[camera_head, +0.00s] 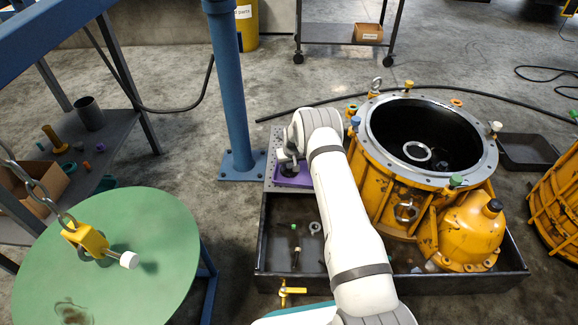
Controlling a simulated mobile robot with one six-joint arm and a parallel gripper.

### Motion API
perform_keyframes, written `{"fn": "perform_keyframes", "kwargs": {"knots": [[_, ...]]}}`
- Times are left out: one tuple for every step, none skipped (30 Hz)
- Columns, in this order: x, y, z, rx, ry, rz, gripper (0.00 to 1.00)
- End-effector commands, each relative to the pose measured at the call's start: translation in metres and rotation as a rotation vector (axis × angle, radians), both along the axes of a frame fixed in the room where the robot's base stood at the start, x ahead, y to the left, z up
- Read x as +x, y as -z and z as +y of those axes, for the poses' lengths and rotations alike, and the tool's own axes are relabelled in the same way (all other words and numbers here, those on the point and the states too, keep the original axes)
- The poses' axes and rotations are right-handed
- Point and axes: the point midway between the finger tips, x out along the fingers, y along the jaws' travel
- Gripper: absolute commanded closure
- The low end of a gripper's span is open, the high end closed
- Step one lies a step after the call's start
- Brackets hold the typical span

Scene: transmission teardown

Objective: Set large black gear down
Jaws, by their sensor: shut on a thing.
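My white arm reaches away from the camera to the perforated grey plate. My gripper (288,162) shows only in part at the arm's far end, low over a purple tray (301,181). It is shut on a dark thing, taken as the large black gear, which the wrist and forearm mostly hide. I cannot tell whether the gear touches the tray.
An open yellow transmission housing (370,150) stands right of my arm in a dark, low-walled tray (480,284) with small loose parts. A blue post (232,90) stands close left of the gripper. A green round table (150,220) with a chain and yellow hoist block is at left.

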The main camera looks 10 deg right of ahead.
Motion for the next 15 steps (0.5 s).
{"fn": "perform_keyframes", "kwargs": {"knots": [[0.0009, -0.0014, 0.0002, 0.0, 0.0, -0.002, 1.0], [0.0008, -0.0007, 0.0003, 0.0, 0.0, -0.002, 1.0], [0.0008, 0.0007, 0.0003, 0.0, 0.0, -0.002, 1.0], [0.0007, 0.0019, 0.0004, 0.0, 0.0, -0.002, 1.0], [0.0008, 0.0029, 0.0004, 0.0, 0.0, -0.002, 1.0], [-0.0003, 0.0025, 0.0004, 0.0, 0.0, 0.001, 0.65], [-0.0002, 0.0023, 0.0005, 0.0, -0.001, 0.001, 0.62], [-0.0003, 0.0024, 0.0005, 0.0, -0.001, 0.001, 0.6], [-0.0003, 0.0024, 0.0006, 0.0, -0.001, 0.001, 0.57], [-0.0003, 0.0022, 0.0006, 0.0, -0.001, 0.001, 0.54], [-0.0003, 0.0022, 0.0007, 0.0, -0.001, 0.001, 0.52], [-0.0004, 0.0023, 0.0007, 0.0, -0.001, 0.001, 0.48], [-0.0004, 0.0023, 0.0007, 0.0, -0.001, 0.001, 0.46], [-0.0004, 0.0023, 0.0008, 0.0, -0.001, 0.001, 0.46], [-0.0003, 0.0022, 0.0008, 0.0, -0.001, 0.001, 0.46]]}}
